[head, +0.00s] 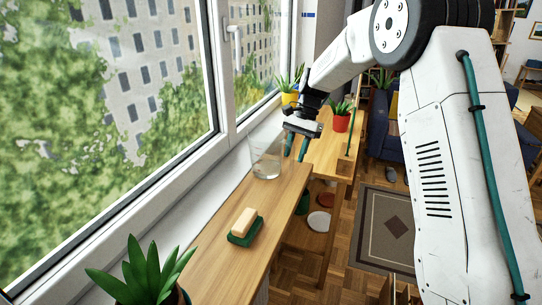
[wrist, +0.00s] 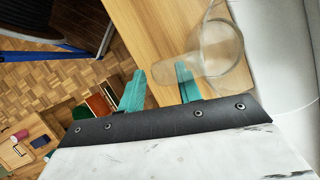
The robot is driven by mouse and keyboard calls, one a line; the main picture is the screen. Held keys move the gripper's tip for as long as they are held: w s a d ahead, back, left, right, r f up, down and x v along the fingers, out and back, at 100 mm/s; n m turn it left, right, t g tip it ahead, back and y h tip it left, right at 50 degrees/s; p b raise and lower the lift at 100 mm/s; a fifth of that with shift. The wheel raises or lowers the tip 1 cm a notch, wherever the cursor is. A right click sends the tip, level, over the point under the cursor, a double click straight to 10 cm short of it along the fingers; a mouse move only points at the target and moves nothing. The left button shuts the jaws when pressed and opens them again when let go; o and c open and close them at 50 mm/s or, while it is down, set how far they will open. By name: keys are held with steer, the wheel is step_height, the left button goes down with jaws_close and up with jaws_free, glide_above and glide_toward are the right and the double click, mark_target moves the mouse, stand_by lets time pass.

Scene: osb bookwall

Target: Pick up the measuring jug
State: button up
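The measuring jug (head: 267,161) is clear and see-through and stands upright on the wooden shelf top by the window. In the wrist view the jug (wrist: 221,50) is at the upper right, with a pale, see-through part reaching left toward my fingertips. My gripper (head: 297,147) is just right of the jug in the head view, with its teal fingers pointing down. In the wrist view my gripper (wrist: 160,70) has its fingers apart, and the right fingertip overlaps the jug's see-through part. I cannot tell whether they touch.
A soap bar (head: 243,221) on a green sponge (head: 246,234) lies on the shelf top nearer me. A leafy plant (head: 143,272) stands in front. A red-potted plant (head: 341,119) and a yellow-potted plant (head: 290,94) stand beyond the gripper. The window is close on the left.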

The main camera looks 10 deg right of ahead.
steer(key=shift+s+a+f, duration=0.15)
steer(key=shift+f, duration=0.4)
jaws_close()
steer(key=shift+r, duration=0.2)
